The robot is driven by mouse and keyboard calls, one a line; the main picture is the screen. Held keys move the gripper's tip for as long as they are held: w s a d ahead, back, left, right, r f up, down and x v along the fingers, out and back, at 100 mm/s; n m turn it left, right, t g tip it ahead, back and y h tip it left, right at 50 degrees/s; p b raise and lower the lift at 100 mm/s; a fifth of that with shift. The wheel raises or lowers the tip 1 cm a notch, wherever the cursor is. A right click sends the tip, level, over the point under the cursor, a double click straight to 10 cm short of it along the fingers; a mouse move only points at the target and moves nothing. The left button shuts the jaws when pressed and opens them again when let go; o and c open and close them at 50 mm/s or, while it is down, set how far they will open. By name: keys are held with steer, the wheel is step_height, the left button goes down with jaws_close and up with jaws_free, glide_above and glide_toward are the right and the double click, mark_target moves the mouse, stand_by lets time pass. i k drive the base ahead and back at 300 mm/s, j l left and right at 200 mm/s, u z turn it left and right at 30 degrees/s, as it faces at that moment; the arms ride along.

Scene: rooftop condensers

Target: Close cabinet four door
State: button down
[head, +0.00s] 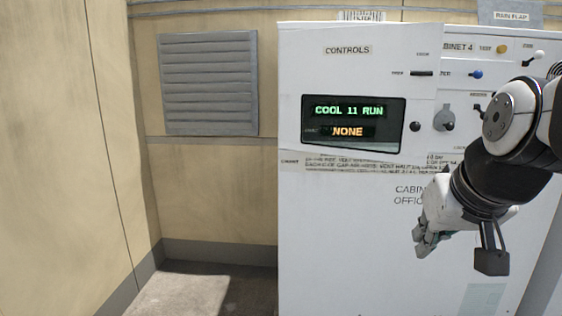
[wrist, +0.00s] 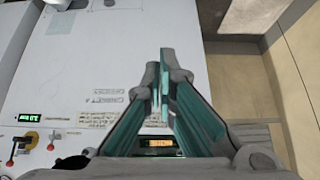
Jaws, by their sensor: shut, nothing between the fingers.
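The white cabinet (head: 310,230) fills the middle and right of the head view, with a partly covered label ending "BINET 4" (head: 457,47). A panel headed CONTROLS (head: 370,80) stands at its upper left and its right edge cuts into that label, so it seems to sit forward; whether it is the door, and how far open, I cannot tell. My gripper (head: 425,240) is shut and empty in front of the lower white face, tips pointing left and down. In the wrist view my gripper (wrist: 160,80) shows its fingers together over the white face (wrist: 70,75). Contact cannot be told.
A display (head: 352,122) reads COOL 11 RUN and NONE. Several knobs and switches (head: 446,120) lie at the upper right, partly behind my arm. A louvred vent (head: 208,83) is on the beige wall; floor (head: 190,291) is clear at left.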

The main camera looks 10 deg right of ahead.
mark_target(377, 61)
steer(key=i+j+z, duration=0.2)
steer(key=i+z, duration=0.15)
steer(key=z, duration=0.15)
steer(key=i+j+z, duration=0.3)
steer(key=z, duration=0.15)
